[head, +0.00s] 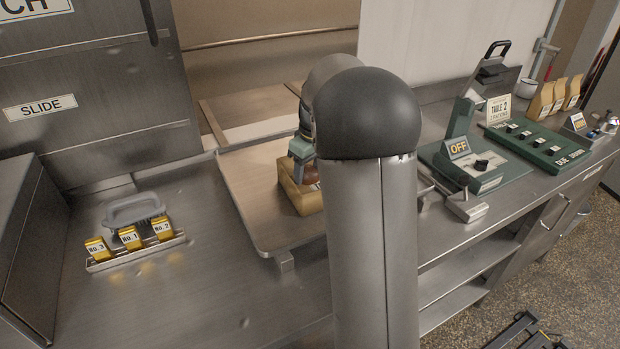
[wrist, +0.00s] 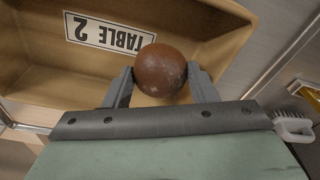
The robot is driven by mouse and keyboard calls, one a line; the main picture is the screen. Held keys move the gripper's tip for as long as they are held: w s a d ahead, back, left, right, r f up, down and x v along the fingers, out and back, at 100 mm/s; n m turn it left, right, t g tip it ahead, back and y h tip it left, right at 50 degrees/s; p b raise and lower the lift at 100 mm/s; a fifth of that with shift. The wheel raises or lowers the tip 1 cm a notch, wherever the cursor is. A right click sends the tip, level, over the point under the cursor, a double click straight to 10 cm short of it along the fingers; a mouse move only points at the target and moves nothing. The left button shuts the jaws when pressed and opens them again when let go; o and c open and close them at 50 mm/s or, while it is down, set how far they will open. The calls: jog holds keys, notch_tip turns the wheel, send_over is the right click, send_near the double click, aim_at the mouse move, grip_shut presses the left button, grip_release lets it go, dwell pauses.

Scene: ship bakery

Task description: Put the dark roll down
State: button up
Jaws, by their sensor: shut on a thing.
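The dark roll (wrist: 160,72) is round, brown and glossy, held between the two grey fingers of my gripper (wrist: 160,88). In the head view the roll (head: 313,172) shows below my gripper (head: 303,150), partly hidden by my arm. Under it is a tan box (head: 297,199) standing on a tray. In the wrist view the box (wrist: 60,70) has a white TABLE 2 label on an inner wall. The roll is over or within the box opening; I cannot tell whether it touches the bottom.
The flat tray (head: 250,190) lies on the steel counter. To its left are a grey-handled brush (head: 133,208) and a rack (head: 138,254) with yellow numbered tags. Right of my arm are a green device marked OFF (head: 475,168) and a green panel (head: 530,140). Small tan bags (head: 553,97) stand behind.

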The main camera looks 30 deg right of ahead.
aim_at(309, 178)
jog(key=shift+f, duration=1.55)
jog(key=shift+f, duration=0.1)
jog(key=shift+f, duration=0.15)
jog(key=o, duration=0.7)
